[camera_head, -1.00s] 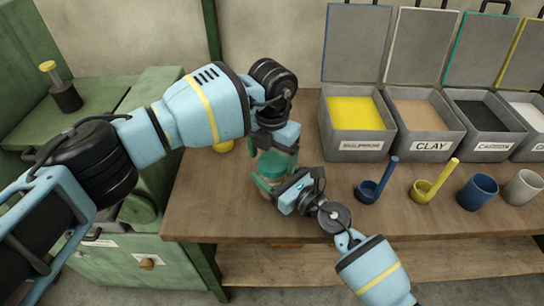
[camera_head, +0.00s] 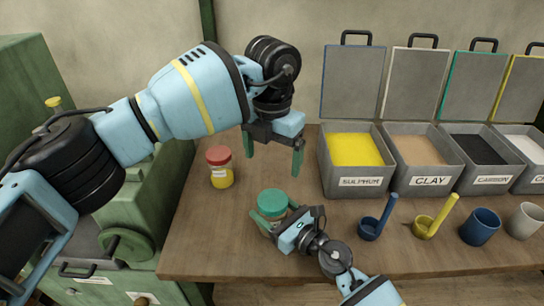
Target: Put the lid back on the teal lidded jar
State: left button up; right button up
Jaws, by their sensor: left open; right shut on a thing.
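The teal lidded jar (camera_head: 271,222) stands upright on the table at the middle front. Its teal lid (camera_head: 272,200) sits on top of the jar; whether it is fully seated cannot be told. My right gripper (camera_head: 268,222) is shut on the jar's body from the lower right, and its fingers hide part of the jar. My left gripper (camera_head: 272,155) is open and empty, above and behind the jar, apart from the lid.
A red-lidded jar with yellow contents (camera_head: 220,168) stands to the left. Open bins, including sulphur (camera_head: 345,182) and clay (camera_head: 428,181), line the back right. A blue scoop (camera_head: 371,226), a yellow scoop (camera_head: 427,224), a blue cup (camera_head: 480,226) and a pale cup (camera_head: 525,220) stand before them.

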aim_at(284, 219)
jog(key=o, duration=2)
jog(key=shift+c, duration=0.2)
jog(key=shift+d, duration=0.1)
jog(key=v, duration=0.6)
jog(key=shift+s+d, duration=0.2)
jog(key=shift+s, duration=0.05)
jog(key=shift+s+d, duration=0.4)
